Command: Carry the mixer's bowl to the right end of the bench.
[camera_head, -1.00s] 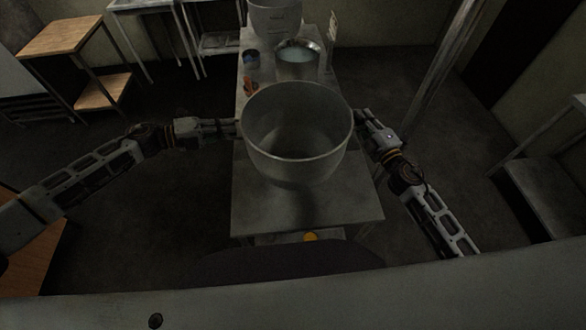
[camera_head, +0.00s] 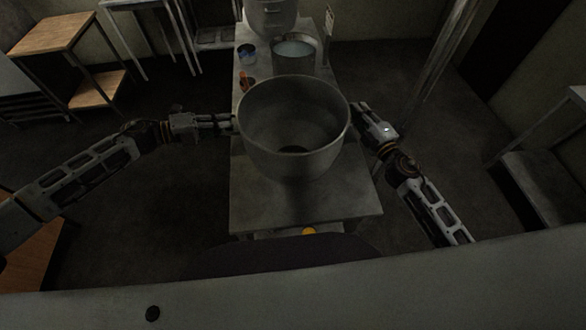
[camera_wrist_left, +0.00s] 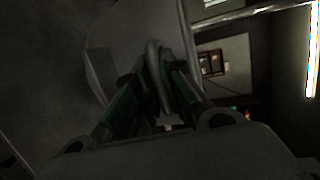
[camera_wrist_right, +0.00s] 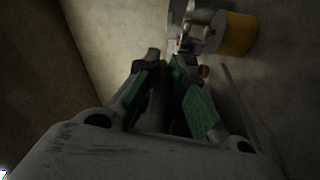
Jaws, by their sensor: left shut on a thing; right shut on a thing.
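The mixer's bowl (camera_head: 293,150) is a large, deep grey metal bowl, upright and empty as far as I see. It is over the near part of the metal bench (camera_head: 300,208); I cannot tell how far its base is above the top. My left gripper (camera_head: 232,122) is shut at the bowl's left side, and my right gripper (camera_head: 357,110) at its right side. In the left wrist view the green-padded fingers (camera_wrist_left: 155,75) close on a thin curved grey part. In the right wrist view the fingers (camera_wrist_right: 170,75) hide what they grip.
A yellow item (camera_head: 308,231) shows below the bench's near edge. A post (camera_head: 432,65) stands at the right.

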